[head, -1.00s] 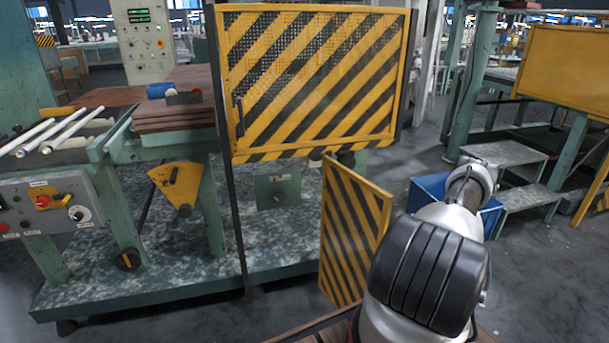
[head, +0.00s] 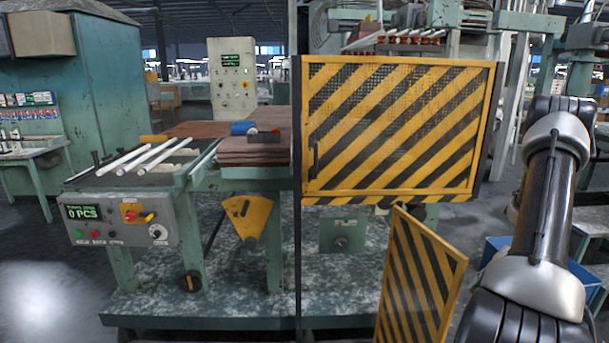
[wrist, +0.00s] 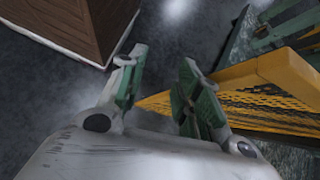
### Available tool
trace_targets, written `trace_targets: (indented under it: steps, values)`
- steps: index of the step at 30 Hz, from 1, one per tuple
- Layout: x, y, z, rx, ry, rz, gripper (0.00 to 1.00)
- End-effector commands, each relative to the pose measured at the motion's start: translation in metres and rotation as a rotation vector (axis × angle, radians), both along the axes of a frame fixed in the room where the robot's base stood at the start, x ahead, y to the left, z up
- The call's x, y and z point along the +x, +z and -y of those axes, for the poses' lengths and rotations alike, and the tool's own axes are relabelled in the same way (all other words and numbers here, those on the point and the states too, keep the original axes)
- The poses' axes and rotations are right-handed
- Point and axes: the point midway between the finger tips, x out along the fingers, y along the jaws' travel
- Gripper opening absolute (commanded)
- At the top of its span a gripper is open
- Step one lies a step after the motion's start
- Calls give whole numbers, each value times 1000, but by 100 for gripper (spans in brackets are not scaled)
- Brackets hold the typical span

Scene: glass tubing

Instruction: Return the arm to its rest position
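My arm shows at the right of the head view, with its silver and black links standing upright. My gripper is outside the head view. In the wrist view my gripper (wrist: 164,76) has its two grey-green fingers apart, with a gap and bare grey floor between them. Nothing is held. A yellow panel (wrist: 285,72) lies just to the right of the fingers in that view; whether it touches them I cannot tell.
A yellow-black striped guard (head: 400,128) and a lower striped panel (head: 420,275) stand left of my arm. A bench with white tubes (head: 150,157) and a control box (head: 120,217) is at left. A brown wooden surface (wrist: 70,25) shows in the wrist view.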

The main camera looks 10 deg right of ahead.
Motion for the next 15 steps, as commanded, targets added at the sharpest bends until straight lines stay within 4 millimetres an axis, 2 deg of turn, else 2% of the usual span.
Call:
trace_targets:
  steps: [1,6,12,15]
  values:
    - [1,28,-10,-58,73,21,34]
    - [-9,104,-47,-238,317,98,34]
    - [-29,179,-96,-432,584,213,34]
    - [-43,209,-121,-523,705,281,34]
